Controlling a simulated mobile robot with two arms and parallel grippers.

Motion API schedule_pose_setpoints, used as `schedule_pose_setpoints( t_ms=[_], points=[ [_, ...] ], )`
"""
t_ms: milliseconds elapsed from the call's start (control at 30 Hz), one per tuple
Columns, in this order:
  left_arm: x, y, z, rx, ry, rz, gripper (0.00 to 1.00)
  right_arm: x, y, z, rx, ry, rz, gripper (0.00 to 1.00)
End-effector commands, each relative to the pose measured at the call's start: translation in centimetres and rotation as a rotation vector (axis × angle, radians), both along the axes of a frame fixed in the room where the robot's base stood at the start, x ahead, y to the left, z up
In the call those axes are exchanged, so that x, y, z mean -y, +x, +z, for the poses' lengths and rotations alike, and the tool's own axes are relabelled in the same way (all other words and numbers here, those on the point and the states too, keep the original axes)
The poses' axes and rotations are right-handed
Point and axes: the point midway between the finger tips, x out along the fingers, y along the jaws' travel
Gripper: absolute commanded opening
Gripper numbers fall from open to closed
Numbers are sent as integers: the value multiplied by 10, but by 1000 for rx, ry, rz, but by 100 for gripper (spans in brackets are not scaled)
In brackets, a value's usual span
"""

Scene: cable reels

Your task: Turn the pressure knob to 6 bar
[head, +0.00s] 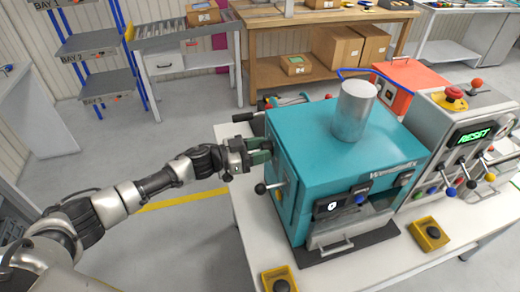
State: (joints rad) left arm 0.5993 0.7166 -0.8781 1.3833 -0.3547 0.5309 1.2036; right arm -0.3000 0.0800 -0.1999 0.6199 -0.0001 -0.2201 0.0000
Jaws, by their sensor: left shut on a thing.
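The teal machine (310,120) stands on the white table in the head view, with a metal cylinder (353,110) on top. My left gripper (264,153) reaches in from the left and is against the machine's left side. It is shut on what seems to be the pressure knob, which the fingers hide. A small round dial on a black panel (332,206) shows on the machine's front, too small to read. A lever with a black ball (261,188) sticks out of the left side just below my gripper. My right gripper is not in view.
A grey control box (448,125) with a lit green display, levers and a red button stands right of the machine. Yellow boxes with black buttons (429,234) (280,281) sit on the table (243,232). An orange case (408,82) is behind. Open floor lies left.

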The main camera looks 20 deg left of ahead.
Motion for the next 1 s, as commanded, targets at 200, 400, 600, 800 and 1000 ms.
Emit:
schedule_pose_setpoints(
  t_ms=[200, 400, 600, 800, 1000],
  points=[
    [0, -1, -1, 81, 55, 0, 19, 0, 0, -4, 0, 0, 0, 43],
    [1, -1, -2, 216, 145, -1, 19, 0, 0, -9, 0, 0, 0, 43],
    [1, -2, -2, 373, 251, -1, 19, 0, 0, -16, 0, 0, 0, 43],
    [1, -2, -3, 532, 358, 0, 19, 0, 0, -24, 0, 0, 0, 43],
    [2, -3, -4, 689, 465, 0, 19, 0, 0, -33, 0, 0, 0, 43]
  ],
)
